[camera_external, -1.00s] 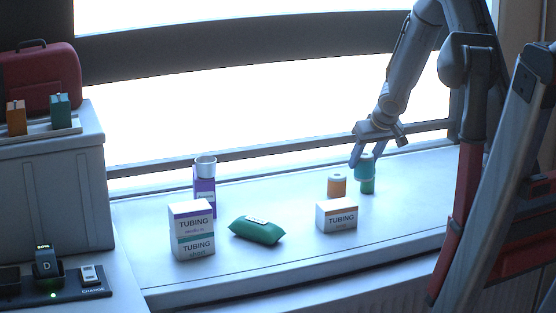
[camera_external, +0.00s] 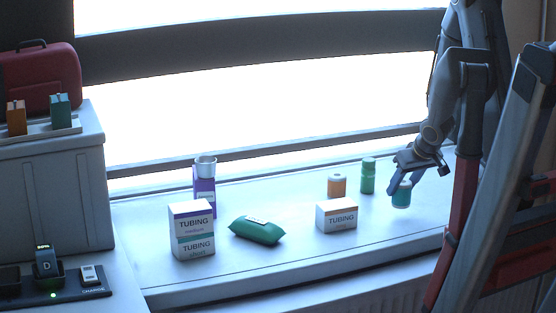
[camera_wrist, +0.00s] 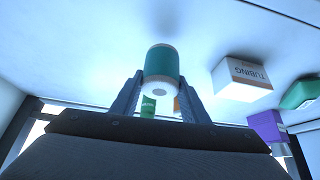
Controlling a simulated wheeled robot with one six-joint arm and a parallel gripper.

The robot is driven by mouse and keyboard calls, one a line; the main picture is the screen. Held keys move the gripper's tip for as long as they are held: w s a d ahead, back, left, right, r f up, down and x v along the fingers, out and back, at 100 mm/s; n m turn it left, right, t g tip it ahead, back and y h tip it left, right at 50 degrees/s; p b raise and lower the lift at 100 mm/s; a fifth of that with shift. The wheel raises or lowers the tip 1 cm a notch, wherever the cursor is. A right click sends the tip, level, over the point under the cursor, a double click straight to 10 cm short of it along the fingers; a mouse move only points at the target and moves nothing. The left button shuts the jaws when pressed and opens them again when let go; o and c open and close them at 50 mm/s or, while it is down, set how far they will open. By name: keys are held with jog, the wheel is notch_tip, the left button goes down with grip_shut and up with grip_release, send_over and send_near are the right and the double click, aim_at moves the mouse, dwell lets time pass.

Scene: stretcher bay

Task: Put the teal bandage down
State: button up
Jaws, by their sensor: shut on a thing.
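The teal bandage (camera_external: 402,197) is a short roll with pale ends. My gripper (camera_external: 403,182) is shut on it at the right part of the white window sill (camera_external: 300,255). In the wrist view the bandage (camera_wrist: 162,62) sits between the two fingertips of my gripper (camera_wrist: 161,80), with its pale end facing the camera. The bandage is upright and low over the sill. I cannot tell whether it touches the surface.
Farther left are a tubing box (camera_external: 337,216), a green pack (camera_external: 257,230), stacked tubing boxes (camera_external: 192,231) and a purple box (camera_external: 204,196). The sill around the bandage is clear.

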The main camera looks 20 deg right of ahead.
aim_at(401, 199)
jog(key=shift+f+b, duration=0.7)
jog(key=shift+f, duration=1.3)
jog(key=shift+f, duration=0.2)
jog(key=o, duration=1.1)
jog(key=shift+c, duration=0.2)
